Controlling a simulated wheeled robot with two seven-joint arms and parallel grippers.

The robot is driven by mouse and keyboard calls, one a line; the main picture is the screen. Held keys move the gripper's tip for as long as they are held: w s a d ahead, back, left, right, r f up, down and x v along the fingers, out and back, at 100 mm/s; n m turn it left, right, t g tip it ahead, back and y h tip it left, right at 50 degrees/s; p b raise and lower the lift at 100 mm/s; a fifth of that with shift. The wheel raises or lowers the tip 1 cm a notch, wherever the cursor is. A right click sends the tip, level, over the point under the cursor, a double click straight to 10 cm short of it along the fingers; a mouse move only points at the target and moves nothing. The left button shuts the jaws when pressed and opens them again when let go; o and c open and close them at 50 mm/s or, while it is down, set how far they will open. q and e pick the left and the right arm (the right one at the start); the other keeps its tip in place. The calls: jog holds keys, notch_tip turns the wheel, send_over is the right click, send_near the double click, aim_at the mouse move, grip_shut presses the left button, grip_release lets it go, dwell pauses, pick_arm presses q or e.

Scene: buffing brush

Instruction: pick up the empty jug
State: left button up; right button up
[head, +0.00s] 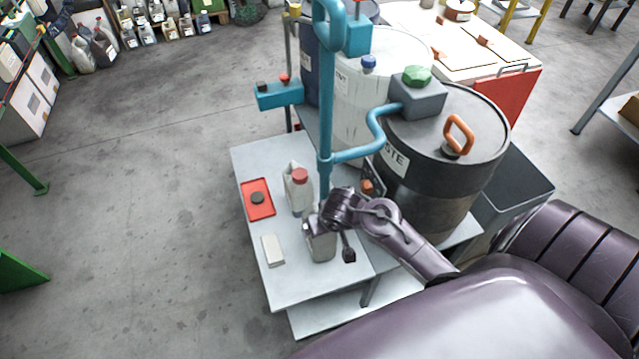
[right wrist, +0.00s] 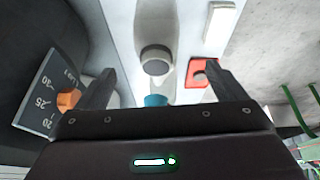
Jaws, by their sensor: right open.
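Two pale jugs stand upright on the grey table (head: 290,285). The farther jug (head: 297,195) has a red cap. The nearer jug (head: 321,248) is under my right gripper (head: 328,238), which partly hides its top in the head view. In the right wrist view, this jug has a dark grey round cap (right wrist: 155,60) and lies between the two spread fingers of the open right gripper (right wrist: 160,72), with gaps on both sides. I cannot tell from the pictures whether either jug is empty. My left gripper is not in view.
A blue pole (head: 325,110) with a side pipe rises beside the jugs. A black waste drum (head: 430,190) and an orange knob (head: 367,187) stand to the right. A red tray (head: 257,210) and a pale block (head: 272,250) lie on the left of the table.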

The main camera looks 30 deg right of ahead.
jog(key=shift+m, duration=0.3)
jog(key=x, duration=0.3)
jog(key=b+x, duration=0.1)
jog(key=x, duration=0.5)
jog(key=shift+w+d+f+b, duration=0.1)
jog(key=shift+w+d+b, duration=0.2)
jog(key=shift+w+d, duration=0.15)
jog(key=shift+a, duration=0.1)
jog(key=c, duration=1.3)
